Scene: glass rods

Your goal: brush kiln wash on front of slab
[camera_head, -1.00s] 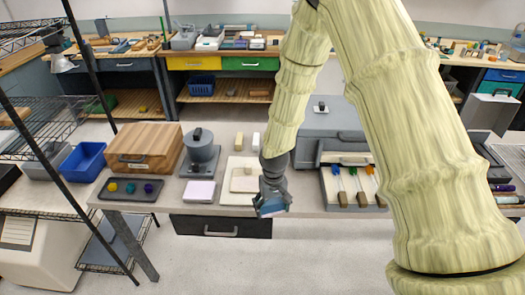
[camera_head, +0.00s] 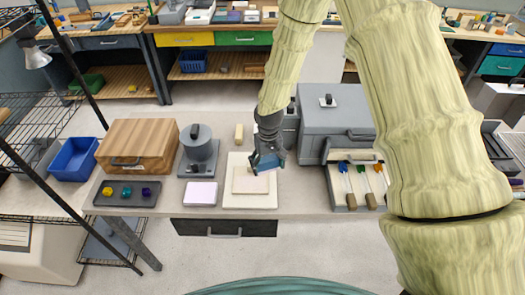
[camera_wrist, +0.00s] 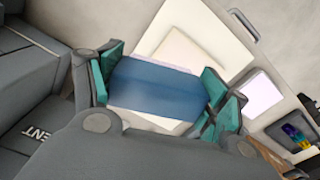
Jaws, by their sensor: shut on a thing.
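My gripper (camera_head: 268,150) is shut on a wide blue block-like thing, probably the brush (camera_head: 266,163). In the wrist view the brush (camera_wrist: 158,86) spans between the teal finger pads of my gripper (camera_wrist: 160,88). The cream slab (camera_head: 246,184) lies flat on a larger cream board (camera_head: 232,200). The brush is over the slab's back right part; I cannot tell whether it touches. The slab also shows in the wrist view (camera_wrist: 185,50), partly hidden by the brush.
Left of the board are a pale pink block (camera_head: 201,193), a grey lidded pot (camera_head: 199,147) and a dark tray (camera_head: 127,194) with coloured pieces. A wooden box (camera_head: 140,145) stands behind. A grey case (camera_head: 336,112) and a tray of brush-like tools (camera_head: 357,184) are on the right.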

